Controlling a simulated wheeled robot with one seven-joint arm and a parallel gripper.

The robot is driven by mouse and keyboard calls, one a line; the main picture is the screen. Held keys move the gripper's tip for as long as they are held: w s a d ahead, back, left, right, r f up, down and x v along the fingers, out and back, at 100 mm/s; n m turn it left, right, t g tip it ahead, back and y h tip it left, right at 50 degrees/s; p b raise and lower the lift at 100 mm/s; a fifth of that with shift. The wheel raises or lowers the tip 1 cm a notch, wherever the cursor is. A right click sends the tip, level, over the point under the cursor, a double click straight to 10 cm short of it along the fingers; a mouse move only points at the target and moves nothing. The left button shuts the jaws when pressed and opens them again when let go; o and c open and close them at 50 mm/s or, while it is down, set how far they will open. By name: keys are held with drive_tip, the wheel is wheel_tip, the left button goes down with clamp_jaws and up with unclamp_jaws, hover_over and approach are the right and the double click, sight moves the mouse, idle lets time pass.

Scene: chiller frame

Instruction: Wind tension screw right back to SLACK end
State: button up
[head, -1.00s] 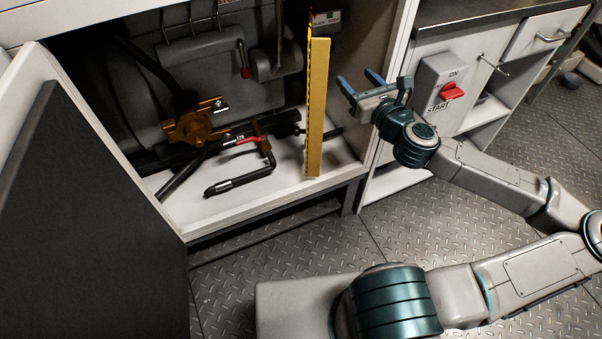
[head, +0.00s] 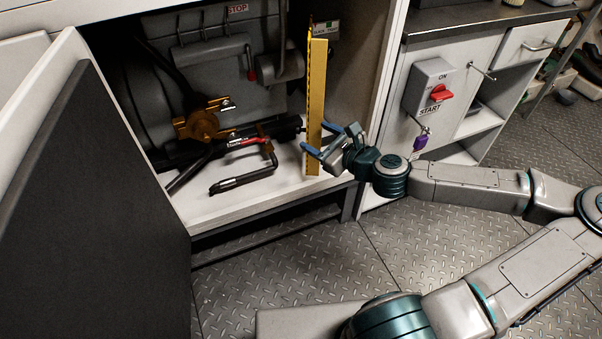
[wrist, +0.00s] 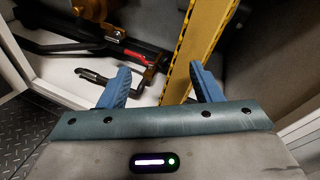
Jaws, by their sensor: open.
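A crank-shaped black handle (head: 240,180) with a brown fitting and a red sleeve (head: 243,142) sits low inside the open cabinet; I take it for the tension screw's crank. In the wrist view the black handle (wrist: 95,77) and red sleeve (wrist: 112,58) lie beyond and left of my gripper. My gripper (head: 322,140) is open and empty at the cabinet's front opening, by the lower part of an upright yellow strip (head: 317,90). In the wrist view its blue fingers stand apart (wrist: 160,68), with the strip (wrist: 193,45) beyond them.
An open dark door panel (head: 90,190) stands at the left. A brass-coloured fitting (head: 203,125) and dark pipes are deeper inside. A red switch (head: 440,92) with a purple padlock (head: 421,139) below is at the right. The pale cabinet floor (head: 220,208) has free room in front.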

drive_tip(key=s+a+f+n+g, duration=0.3)
drive_tip(key=a+f+n, duration=0.1)
drive_tip(key=f, duration=0.3)
drive_tip(key=shift+s+a+n+g+y+b, duration=0.4)
drive_tip(key=shift+a+b, duration=0.05)
drive_tip(key=shift+a, duration=0.05)
drive_tip(key=s+a+n+g+h+p, duration=0.1)
drive_tip(key=s+n+g+h+p, duration=0.1)
drive_tip(key=s+n+g+p, duration=0.4)
drive_tip(key=s+d+r+n+g+h+p, duration=0.1)
drive_tip(key=s+d+r+n+h+p, duration=0.35)
drive_tip(key=n+p, duration=0.2)
drive_tip(key=s+d+r+n+h+p, duration=0.1)
drive_tip(key=r+p, duration=0.4)
drive_tip(key=r, duration=0.7)
drive_tip(key=s+d+r+n+h+p, duration=0.1)
drive_tip(key=s+d+r+n+p, duration=0.2)
drive_tip(key=r, duration=1)
drive_tip(key=s+d+r+n+t+h+p, duration=0.1)
drive_tip(key=s+d+r+n+p, duration=0.1)
drive_tip(key=r+p, duration=0.6)
wheel_tip(320, 180, up, 5)
drive_tip(key=shift+s+d+f+n, duration=0.2)
drive_tip(key=shift+s+n, duration=0.65)
drive_tip(key=shift+n, duration=0.3)
